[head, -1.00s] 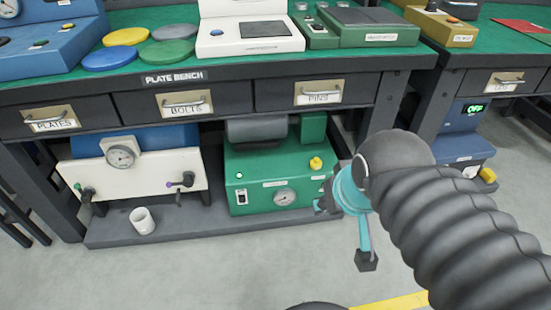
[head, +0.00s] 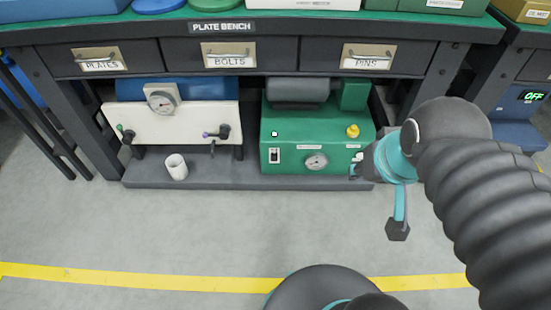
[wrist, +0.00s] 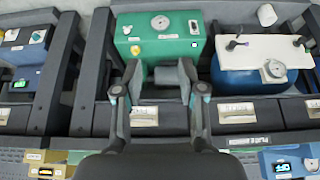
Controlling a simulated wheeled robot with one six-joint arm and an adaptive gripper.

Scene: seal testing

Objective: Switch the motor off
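The green motor unit (head: 316,140) stands on the low shelf under the plate bench. A dark motor cylinder (head: 297,91) sits on top. Its front has a black-and-white rocker switch (head: 274,155), a dial gauge (head: 316,161), a yellow knob (head: 352,131) and a small pale lamp (head: 274,134). I cannot tell the rocker's position. The unit appears inverted in the wrist view, with the rocker (wrist: 193,27) at upper right. My gripper (wrist: 159,93) is open and empty, fingers apart. In the head view my gripper (head: 358,165) overlaps the unit's lower right edge.
A white panel (head: 175,122) with a gauge and handles, and a white mug (head: 176,167), are left of the unit. Drawers (head: 228,54) run above. A blue device (head: 522,115) reading OFF is at right. The floor in front is open, with a yellow line (head: 130,277).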

